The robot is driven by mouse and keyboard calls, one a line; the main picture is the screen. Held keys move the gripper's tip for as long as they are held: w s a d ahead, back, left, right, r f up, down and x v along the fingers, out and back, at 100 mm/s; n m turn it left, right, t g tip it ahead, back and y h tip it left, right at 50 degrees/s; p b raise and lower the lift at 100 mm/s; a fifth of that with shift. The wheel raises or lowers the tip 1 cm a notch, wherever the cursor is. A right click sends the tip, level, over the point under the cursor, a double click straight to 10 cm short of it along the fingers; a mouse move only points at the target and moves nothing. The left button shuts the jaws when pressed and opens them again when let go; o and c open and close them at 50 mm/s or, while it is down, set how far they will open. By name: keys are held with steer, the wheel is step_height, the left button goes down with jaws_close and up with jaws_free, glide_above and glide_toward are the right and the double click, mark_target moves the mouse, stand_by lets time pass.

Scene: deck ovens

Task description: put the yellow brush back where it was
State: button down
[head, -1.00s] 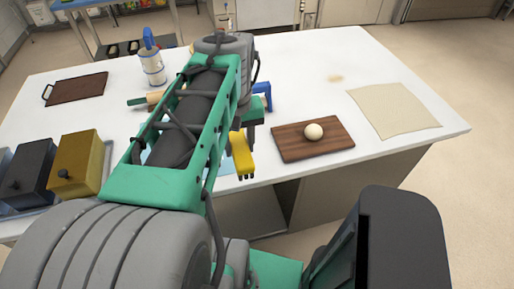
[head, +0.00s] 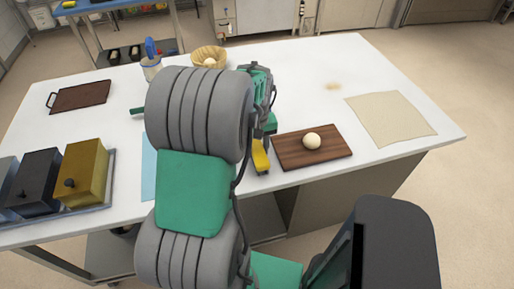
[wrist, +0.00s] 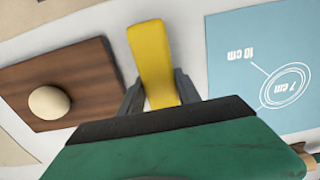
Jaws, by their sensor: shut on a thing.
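The yellow brush (head: 260,156) is held by my gripper (head: 264,138) just left of the brown wooden board. In the wrist view the brush (wrist: 152,58) sticks out from between the two fingers of my gripper (wrist: 160,90), which are shut on it. It lies over the strip of white table between the board (wrist: 60,75) and a light blue sheet (wrist: 270,70). I cannot tell whether the brush touches the table. In the head view my arm hides much of the blue sheet (head: 148,170) and the table behind it.
A dough ball (head: 312,141) sits on the wooden board (head: 335,152). A beige cloth (head: 390,118) lies to the right. A dark board (head: 80,96), a container with a blue tool (head: 151,68) and a basket (head: 208,56) are farther back.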

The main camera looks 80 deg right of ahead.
mark_target(257, 147)
steer(key=shift+f, duration=0.35)
steer(key=c, duration=0.9)
jaws_free()
steer(key=shift+o, duration=0.2)
step_height(257, 147, up, 12)
steer(key=b, duration=0.1)
steer(key=w+a+r+n, duration=0.1)
steer(key=w+a+n, duration=0.35)
steer(key=w, duration=0.75)
steer(key=w+a+n+t, duration=0.1)
steer(key=w+a, duration=0.4)
steer(key=a, duration=0.3)
steer(key=w+a+n+h, duration=0.1)
steer(key=w+a+n, duration=0.1)
steer(key=w+a, duration=0.35)
steer(key=w+a+n+t, duration=0.1)
steer(key=w+a, duration=0.2)
steer(key=a, duration=0.6)
steer(key=a+f+n+t+y, duration=0.1)
steer(key=a+n, duration=0.2)
steer(key=a, duration=1.2)
steer(key=shift+f+t, duration=0.3)
